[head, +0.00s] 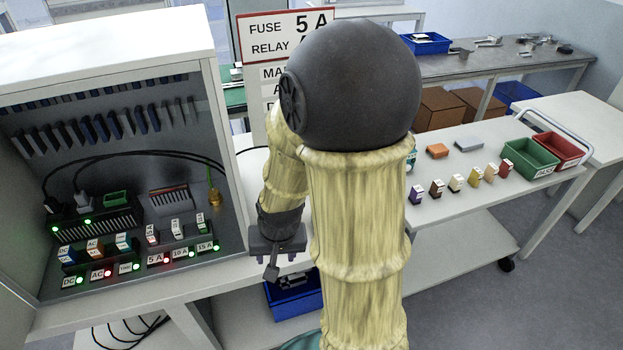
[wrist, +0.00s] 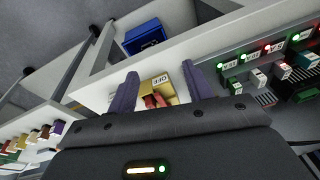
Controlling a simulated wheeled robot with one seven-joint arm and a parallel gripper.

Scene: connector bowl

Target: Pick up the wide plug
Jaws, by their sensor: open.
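My gripper (wrist: 160,73) is open, with its two purple-grey fingers apart in the wrist view. Between and beyond them is a small yellow container (wrist: 174,98) with a white label and a red piece in it; I cannot tell whether the fingers are around it or above it. In the head view my gripper (head: 274,262) hangs over the bench front, right of the cabinet, and my arm hides the bench behind it. A black plug (head: 53,205) and a grey plug (head: 83,201) with black cords stand in the cabinet. I cannot tell which thing is the wide plug.
The open cabinet (head: 212,110) holds labelled fuses and lit indicators. A blue bin (head: 293,299) sits below the bench. A row of small coloured blocks (head: 457,183), a green bin (head: 530,158) and a red bin (head: 558,148) stand on the right table.

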